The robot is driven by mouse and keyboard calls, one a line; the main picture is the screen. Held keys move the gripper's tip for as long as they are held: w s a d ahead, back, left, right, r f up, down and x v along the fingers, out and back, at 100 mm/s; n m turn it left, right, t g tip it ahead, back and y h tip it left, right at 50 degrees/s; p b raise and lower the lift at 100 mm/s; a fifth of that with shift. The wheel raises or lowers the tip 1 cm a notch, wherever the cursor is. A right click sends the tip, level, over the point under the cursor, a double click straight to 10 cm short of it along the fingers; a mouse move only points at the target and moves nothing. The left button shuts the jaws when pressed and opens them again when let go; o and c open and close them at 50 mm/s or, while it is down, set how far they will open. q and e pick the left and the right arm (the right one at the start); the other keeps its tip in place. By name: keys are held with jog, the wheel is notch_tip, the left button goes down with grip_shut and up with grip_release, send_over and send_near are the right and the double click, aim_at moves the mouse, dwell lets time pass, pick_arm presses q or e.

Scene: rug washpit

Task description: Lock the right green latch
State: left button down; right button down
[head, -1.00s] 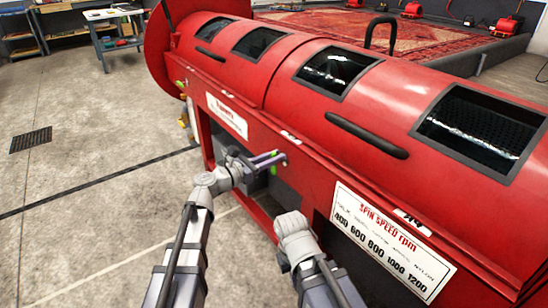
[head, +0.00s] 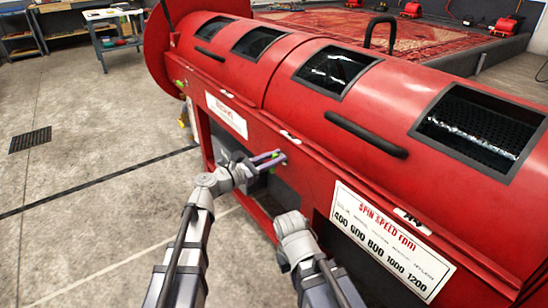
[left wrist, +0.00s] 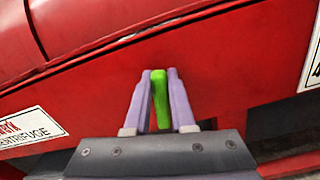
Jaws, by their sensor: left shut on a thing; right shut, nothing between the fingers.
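A green latch (left wrist: 160,98) on the red machine's front face stands between the two purple fingers of my left gripper (left wrist: 160,100) in the left wrist view. The fingers are shut on it, and it stands nearly upright there. In the head view my left gripper (head: 272,160) is at the machine's front, below the drum, and the fingers hide most of the latch. My right gripper is not seen in the head view; only my right arm shows low in the middle, its end hidden beyond the wrist.
The red machine (head: 300,130) fills the right side, with dark windows and a black handle (head: 366,135) on its drum. A spin speed label (head: 390,240) is right of my grippers. Open concrete floor lies left, with a drain grate (head: 31,139). A workbench (head: 115,40) stands behind.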

pick_arm(q)
jog(key=m, duration=0.3)
jog(key=shift+s+d+f+m, duration=0.25)
jog(key=shift+s+m, duration=0.15)
jog(key=m, duration=0.2)
jog(key=m+b, duration=0.1)
jog(key=shift+s+d+f+m, duration=0.2)
jog(key=shift+s+f+m, duration=0.05)
jog(key=shift+f+m, duration=0.05)
jog(key=m, duration=0.4)
jog(key=shift+s+d+f+b, duration=0.1)
jog(key=shift+s+f+b, duration=0.1)
jog(key=shift+f+b, duration=0.2)
jog(key=shift+f+m+b, duration=0.15)
jog(key=shift+f+m, duration=0.05)
jog(key=shift+m, duration=0.75)
jog(key=shift+f+m+b, duration=0.15)
jog(key=shift+m, duration=0.8)
jog(key=c, duration=0.8)
grip_release()
jog(key=shift+o, duration=0.2)
jog(key=v, duration=0.7)
jog(key=shift+s+a, duration=0.25)
jog(key=shift+a, duration=0.05)
